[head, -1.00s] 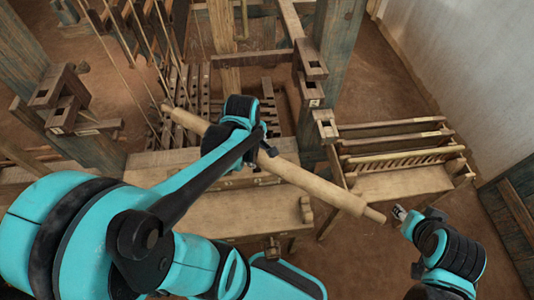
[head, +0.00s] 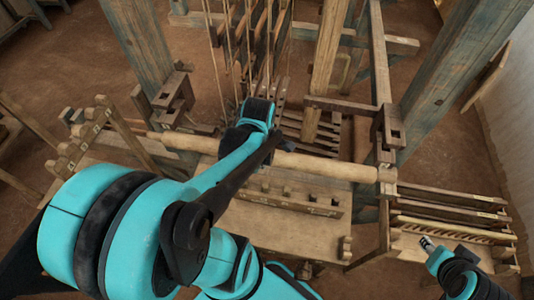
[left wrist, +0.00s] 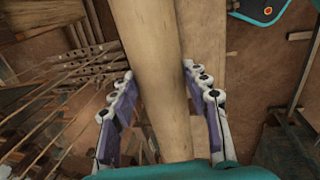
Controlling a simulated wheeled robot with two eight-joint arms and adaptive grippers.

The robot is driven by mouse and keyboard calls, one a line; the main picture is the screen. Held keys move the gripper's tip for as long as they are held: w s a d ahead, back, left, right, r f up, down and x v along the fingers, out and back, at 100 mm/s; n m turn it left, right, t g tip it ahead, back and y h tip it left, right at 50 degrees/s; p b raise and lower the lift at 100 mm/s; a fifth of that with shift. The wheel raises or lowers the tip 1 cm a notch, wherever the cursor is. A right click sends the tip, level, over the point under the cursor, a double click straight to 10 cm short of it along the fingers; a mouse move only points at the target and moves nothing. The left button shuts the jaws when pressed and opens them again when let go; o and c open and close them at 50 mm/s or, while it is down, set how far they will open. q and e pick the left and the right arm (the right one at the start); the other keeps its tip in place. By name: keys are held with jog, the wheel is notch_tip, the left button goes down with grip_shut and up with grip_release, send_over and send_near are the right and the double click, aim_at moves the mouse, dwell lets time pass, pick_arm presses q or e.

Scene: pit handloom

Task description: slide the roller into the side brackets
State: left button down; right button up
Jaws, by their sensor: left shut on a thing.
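The roller (head: 325,166) is a long pale wooden pole lying across the loom, nearly level in the head view. My left gripper (head: 262,145) is shut on it near its middle; its fingers lie on both sides of the roller (left wrist: 160,70) in the left wrist view. The right end of the roller meets the right bracket (head: 387,181); I cannot tell whether it is seated. Its thin left end shows near the left post's wooden blocks (head: 172,92); contact there is unclear. My right gripper (head: 426,242) is away from the roller, at lower right, its jaws too small to judge.
A wooden bench (head: 285,222) lies below the roller. A slatted rack (head: 450,218) stands at right, close to my right gripper. Thick posts (head: 450,70) and hanging cords rise behind the roller. Notched rails (head: 85,135) stand at left.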

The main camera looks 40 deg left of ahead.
pick_arm(q)
jog(key=shift+w+a+b, duration=0.2)
jog(key=shift+w+a, duration=0.1)
jog(key=shift+w, duration=0.2)
jog(key=shift+w+a+b, duration=0.15)
jog(key=shift+w+a, duration=0.1)
jog(key=shift+w, duration=0.25)
jog(key=w+a+b, duration=0.1)
jog(key=w+a, duration=0.3)
jog(key=w, duration=0.3)
jog(key=w+a+b, duration=0.2)
jog(key=w+a, duration=0.1)
jog(key=w, duration=0.4)
jog(key=shift+w+a+f, duration=0.15)
jog(key=shift+a+f, duration=0.25)
jog(key=shift+f, duration=0.05)
dwell(0.4)
dwell(0.6)
jog(key=c, duration=0.7)
grip_release()
notch_tip(320, 180, up, 12)
jog(key=s+d, duration=0.1)
jog(key=s, duration=0.1)
